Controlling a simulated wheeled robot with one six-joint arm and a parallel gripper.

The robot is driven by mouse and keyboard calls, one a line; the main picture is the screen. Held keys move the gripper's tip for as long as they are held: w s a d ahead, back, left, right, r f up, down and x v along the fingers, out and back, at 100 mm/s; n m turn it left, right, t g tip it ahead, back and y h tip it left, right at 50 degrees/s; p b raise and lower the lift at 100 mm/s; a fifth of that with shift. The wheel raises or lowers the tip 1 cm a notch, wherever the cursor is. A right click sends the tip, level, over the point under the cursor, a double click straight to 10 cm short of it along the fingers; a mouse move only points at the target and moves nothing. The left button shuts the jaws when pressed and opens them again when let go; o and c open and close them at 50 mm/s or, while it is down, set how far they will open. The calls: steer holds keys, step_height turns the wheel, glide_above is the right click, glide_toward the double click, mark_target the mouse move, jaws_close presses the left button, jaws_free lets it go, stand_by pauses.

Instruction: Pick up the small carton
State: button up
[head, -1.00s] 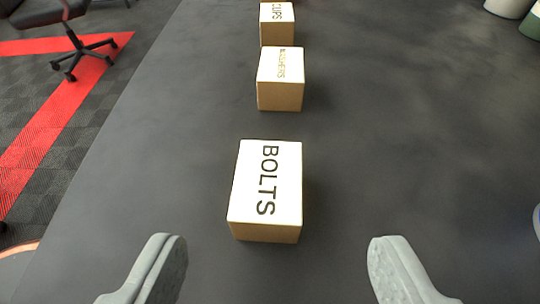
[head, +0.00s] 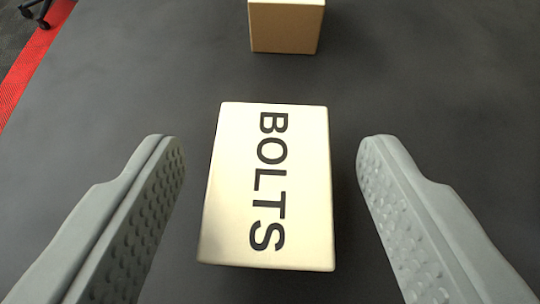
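A small carton with a white top labelled BOLTS (head: 225,185) stands on the dark table in the middle of the head view. My gripper (head: 270,145) is open, with one grey textured finger on each side of the carton. There is a gap between each finger and the carton, and neither finger touches it. The carton's side faces are mostly hidden from this steep view. A second carton (head: 286,30) stands beyond it at the top edge, partly cut off, with no label readable now.
The dark table (head: 430,90) is clear to the left and right of the BOLTS carton. The table's left edge shows at the upper left, with a red floor stripe (head: 30,70) and a chair base (head: 38,12) beyond it.

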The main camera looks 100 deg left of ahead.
mark_target(272, 222)
steer(key=c, duration=0.9)
steer(key=shift+r, duration=0.1)
step_height(272, 222, up, 10)
steer(key=shift+f, duration=0.1)
steer(key=shift+d, duration=0.1)
